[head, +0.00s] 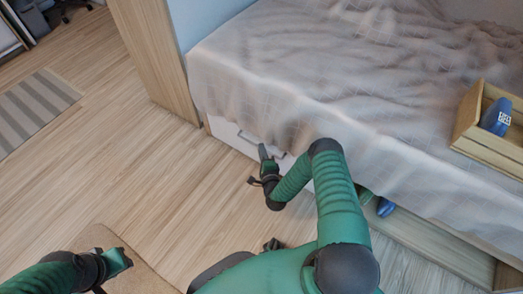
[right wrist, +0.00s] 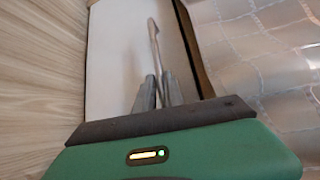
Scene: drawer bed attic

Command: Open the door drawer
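The white drawer (head: 228,133) is set low in the side of the bed, below the hanging sheet. Its front also fills the upper middle of the right wrist view (right wrist: 118,55). A slim grey handle (right wrist: 154,45) stands out from it. My right gripper (head: 263,153) is at the drawer front. In the right wrist view its two fingers (right wrist: 158,90) are close together, one on each side of the handle, and look shut on it. I cannot tell whether the drawer stands slightly out. My left gripper (head: 118,264) is low at the left, away from the drawer; its finger gap is unclear.
The bed (head: 310,60) with a rumpled sheet fills the upper right, with a wooden crate (head: 490,150) holding a blue bottle (head: 496,116). A wooden panel (head: 155,55) stands left of the drawer. Blue shoes (head: 385,207) lie under the bed. Floor left is clear.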

